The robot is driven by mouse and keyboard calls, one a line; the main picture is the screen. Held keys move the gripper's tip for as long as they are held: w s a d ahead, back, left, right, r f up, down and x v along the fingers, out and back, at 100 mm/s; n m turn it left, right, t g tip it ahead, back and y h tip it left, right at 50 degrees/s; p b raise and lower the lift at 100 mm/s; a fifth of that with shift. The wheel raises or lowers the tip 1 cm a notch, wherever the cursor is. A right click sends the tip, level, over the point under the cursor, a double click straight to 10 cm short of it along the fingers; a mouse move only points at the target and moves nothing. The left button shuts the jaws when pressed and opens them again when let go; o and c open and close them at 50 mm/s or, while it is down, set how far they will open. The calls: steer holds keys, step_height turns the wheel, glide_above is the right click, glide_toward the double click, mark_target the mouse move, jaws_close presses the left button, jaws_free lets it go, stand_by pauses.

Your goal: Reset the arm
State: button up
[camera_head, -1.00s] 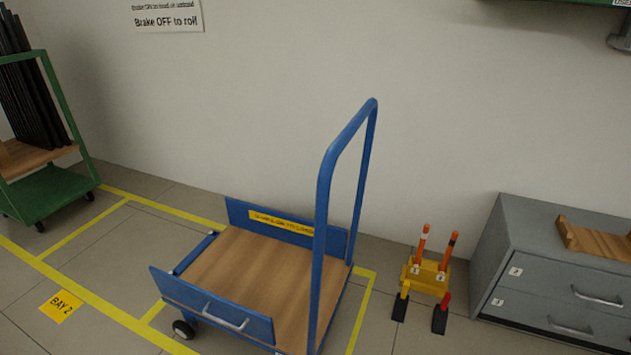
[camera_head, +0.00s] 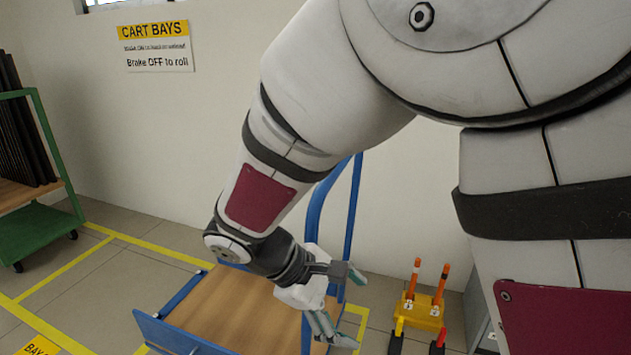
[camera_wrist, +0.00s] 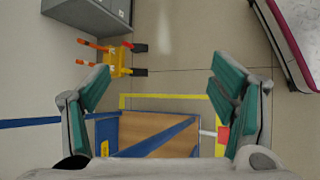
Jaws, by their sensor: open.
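My gripper (camera_head: 342,305) is in the head view, at the end of my white arm, in front of the blue cart's upright handle. Its fingers are spread and nothing is between them. In the wrist view my gripper (camera_wrist: 160,100) shows two teal-padded fingers wide apart, with the floor and the cart beyond. The blue cart (camera_head: 180,335) has a bare wooden deck (camera_head: 235,303), partly hidden by my arm. The cart also shows low in the wrist view (camera_wrist: 108,130).
A yellow stand (camera_head: 422,313) with orange posts is on the floor right of the cart. A grey cabinet (camera_head: 477,305) is mostly hidden behind my arm. A green cart (camera_head: 40,230) with dark rods stands at left. Yellow lines (camera_head: 60,268) mark the floor.

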steer(key=s+d+r+m+g+y, duration=0.25)
steer(key=s+d+r+m, duration=0.35)
steer(key=s+d+r, duration=0.4)
steer(key=s+d+m+t+y, duration=0.1)
steer(key=s+d+m+y, duration=0.2)
steer(key=s, duration=0.4)
steer(key=s+m+y, duration=0.3)
steer(key=s+m, duration=0.1)
steer(key=s, duration=0.4)
step_height(320, 180, up, 33)
steer(key=t+p, duration=0.4)
steer(key=p, duration=2.6)
steer(key=shift+w+d+r+p, duration=0.15)
steer(key=shift+d+r+p, duration=0.05)
steer(key=shift+d+p, duration=0.2)
